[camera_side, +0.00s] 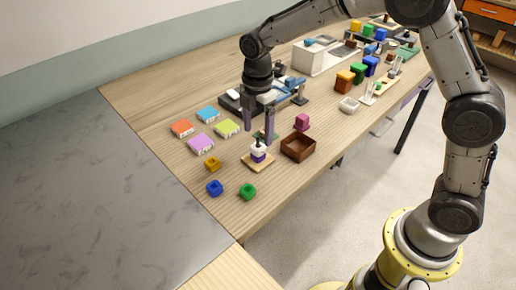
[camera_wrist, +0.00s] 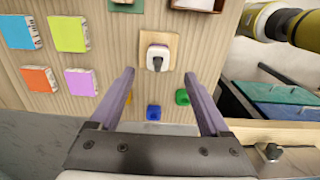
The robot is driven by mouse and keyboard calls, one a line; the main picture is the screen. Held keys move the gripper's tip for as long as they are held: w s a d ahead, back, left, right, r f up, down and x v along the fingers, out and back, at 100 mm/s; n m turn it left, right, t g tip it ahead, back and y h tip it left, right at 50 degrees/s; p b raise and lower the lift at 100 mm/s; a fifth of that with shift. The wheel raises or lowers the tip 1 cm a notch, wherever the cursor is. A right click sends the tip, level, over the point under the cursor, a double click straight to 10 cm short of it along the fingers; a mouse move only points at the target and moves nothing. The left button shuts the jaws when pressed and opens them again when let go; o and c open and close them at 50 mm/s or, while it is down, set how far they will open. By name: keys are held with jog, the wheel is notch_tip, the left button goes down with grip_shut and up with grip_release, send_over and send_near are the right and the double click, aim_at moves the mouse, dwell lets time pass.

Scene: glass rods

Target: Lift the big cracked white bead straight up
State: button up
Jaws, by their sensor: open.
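A white bead (camera_side: 257,148) sits on an upright rod with a dark tip, on a small wooden base (camera_side: 247,163). A purple band shows just under the white one. In the wrist view the white bead (camera_wrist: 151,49) is seen from above, around the dark rod tip, on its tan base (camera_wrist: 173,42). No crack can be made out at this size. My gripper (camera_side: 259,118) is open and empty, apart from the bead and higher in the side picture. In the wrist view its fingertips (camera_wrist: 159,73) are spread, with the bead just beyond the gap between them.
A brown open box (camera_side: 298,147) and a magenta block (camera_side: 302,122) stand close to the base's right. Yellow (camera_side: 212,163), blue (camera_side: 214,187) and green (camera_side: 248,191) small blocks lie in front. Several flat coloured tiles (camera_side: 201,143) lie left. Bare wood lies between.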

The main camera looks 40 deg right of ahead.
aim_at(257, 143)
jog(key=shift+w+f, duration=0.2)
jog(key=shift+f, duration=2.4)
grip_shut()
